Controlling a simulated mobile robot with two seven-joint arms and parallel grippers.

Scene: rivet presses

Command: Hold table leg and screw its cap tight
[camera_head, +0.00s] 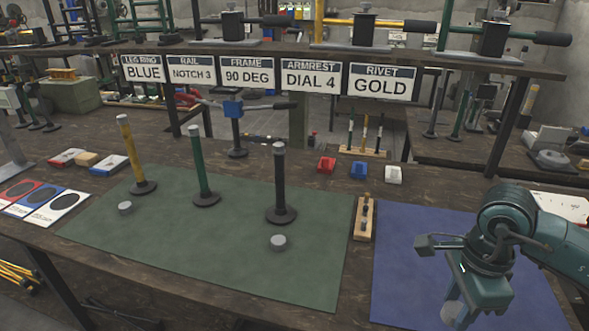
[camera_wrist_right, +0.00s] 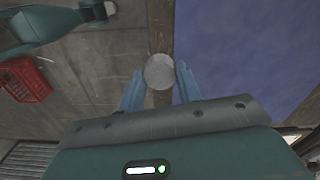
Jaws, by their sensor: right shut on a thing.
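Three upright table legs with round black feet stand on the green mat (camera_head: 240,245): a yellow leg (camera_head: 130,150), a green leg (camera_head: 199,163) and a black leg (camera_head: 280,183). One grey round cap (camera_head: 125,208) lies by the yellow leg and another grey cap (camera_head: 278,242) lies in front of the black leg. My right gripper (camera_head: 458,308) is at the lower right, over the blue mat's front part, well away from the legs. It is shut on a third grey cap (camera_wrist_right: 160,71), which sits between the fingertips in the right wrist view.
A small wooden rack (camera_head: 364,217) stands between the green mat and the blue mat (camera_head: 410,240). Red (camera_head: 326,165), blue (camera_head: 359,170) and white (camera_head: 393,174) blocks lie behind. A sign shelf (camera_head: 275,78) spans the back. Much of the blue mat is clear.

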